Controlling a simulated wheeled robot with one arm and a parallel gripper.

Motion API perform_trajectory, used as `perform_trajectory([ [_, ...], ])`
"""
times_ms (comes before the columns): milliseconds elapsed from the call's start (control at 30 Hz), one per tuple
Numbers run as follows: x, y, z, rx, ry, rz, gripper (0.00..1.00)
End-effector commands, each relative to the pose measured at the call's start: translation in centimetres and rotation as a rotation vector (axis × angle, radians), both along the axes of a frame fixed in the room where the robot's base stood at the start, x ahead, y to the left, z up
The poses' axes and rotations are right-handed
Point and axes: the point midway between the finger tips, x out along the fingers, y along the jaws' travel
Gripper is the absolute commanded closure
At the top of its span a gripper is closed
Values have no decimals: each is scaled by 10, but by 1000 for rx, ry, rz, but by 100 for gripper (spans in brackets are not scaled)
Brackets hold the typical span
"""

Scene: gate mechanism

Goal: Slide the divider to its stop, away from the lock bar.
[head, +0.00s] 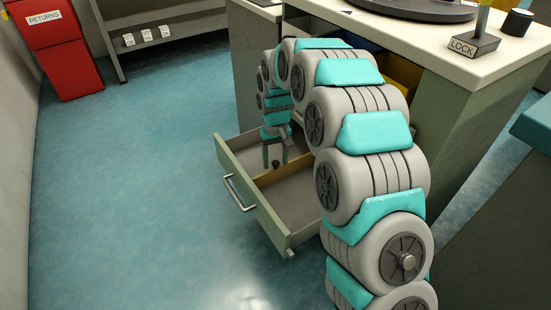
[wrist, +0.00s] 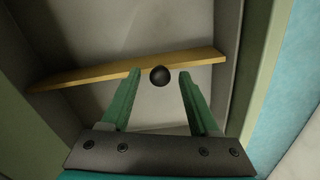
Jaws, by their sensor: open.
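The divider (wrist: 100,75) is a thin wooden strip standing across the inside of the open drawer (head: 262,212). It also shows in the head view (head: 288,171), partly hidden by my arm. A round dark knob (wrist: 159,76) sits on the divider. My gripper (wrist: 160,73) is open, with its green fingertips on either side of the knob and a visible gap on each side. In the head view my gripper (head: 275,162) points down into the drawer. I cannot make out a lock bar in the drawer in either view.
The drawer sticks out of a cabinet with a pale countertop (head: 440,45). A block marked LOCK (head: 473,46) with a yellow upright stands on it. A red RETURNS bin (head: 62,55) and a shelf are at the back left. The floor left of the drawer is clear.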

Motion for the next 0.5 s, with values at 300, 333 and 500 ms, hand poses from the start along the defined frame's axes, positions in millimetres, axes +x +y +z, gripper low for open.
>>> perform_trajectory([
  [300, 0, 0, 0, 0, -1, 0, 53],
  [333, 0, 0, 0, 0, -1, 0, 57],
  [500, 0, 0, 0, 0, -1, 0, 76],
])
